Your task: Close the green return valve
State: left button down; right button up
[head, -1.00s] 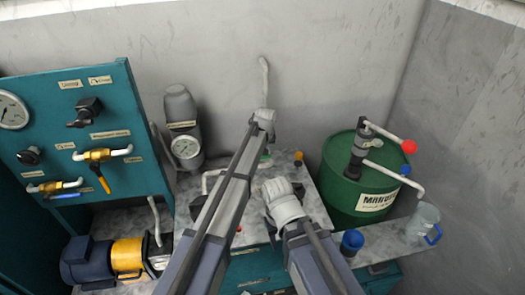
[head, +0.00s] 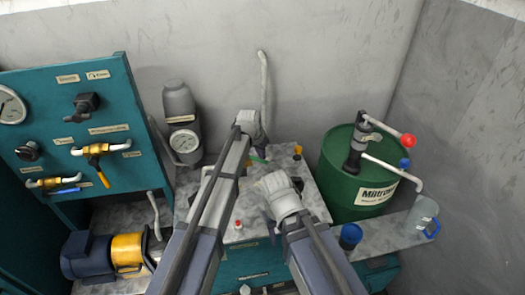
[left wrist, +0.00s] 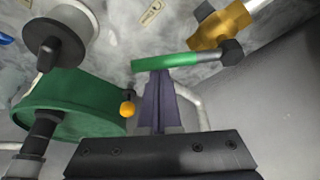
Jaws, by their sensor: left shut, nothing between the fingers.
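The green return valve lever (left wrist: 165,61) lies across the upper middle of the left wrist view. It joins a dark pivot beside a brass valve body (left wrist: 215,27). In the head view a small part of the green lever (head: 259,159) shows just beyond my left wrist; the valve body is hidden there. My left gripper (left wrist: 158,76) is shut and empty, its fingertips right at the lever's underside in the picture; I cannot tell whether they touch. My right arm ends at a pale wrist in the lower middle of the head view; its fingers are hidden.
A green drum (head: 343,180) with a hand pump stands at the right, beside a clear jug (head: 421,216). A teal panel (head: 50,125) with other valves is at the left. A pressure gauge (head: 184,141) and a pipe rise behind the bench.

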pick_arm(q)
jog(key=s+m, duration=0.1)
jog(key=s+a+m, duration=0.1)
jog(key=m, duration=0.1)
jog(key=shift+g+h, duration=0.3)
jog(key=shift+h, duration=0.1)
jog(key=s+a+m, duration=0.1)
jog(key=m, duration=0.1)
jog(key=s+a+m+g, duration=0.1)
jog(key=m, duration=0.1)
jog(key=s+a+m+h, duration=0.1)
jog(key=a, duration=0.1)
jog(key=shift+m+g, duration=0.3)
jog(key=shift+m, duration=0.1)
jog(key=shift+a, duration=0.15)
